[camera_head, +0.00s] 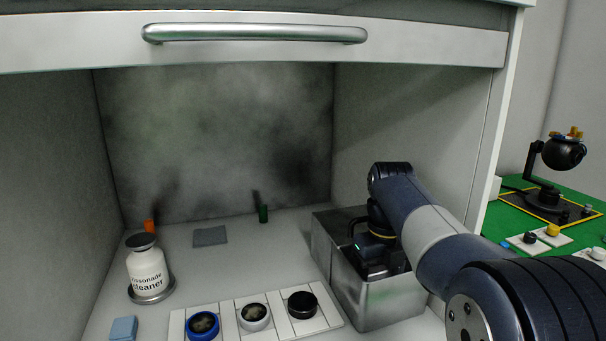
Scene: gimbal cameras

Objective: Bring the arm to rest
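My arm reaches in from the lower right of the head view into a white-walled cabinet. Its wrist bends down over a grey metal box (380,304) at the cabinet's right side. My gripper end (372,258) is inside or just above the box opening. Its fingertips are hidden, so I cannot tell whether it is open or shut, or whether it holds anything.
A raised sash with a handle (255,33) hangs above. On the floor are a white cleaner bottle (147,270), a white rack (182,325) with round containers, a blue sponge (123,328), a grey cloth (210,236). A green bench (540,240) stands outside, right.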

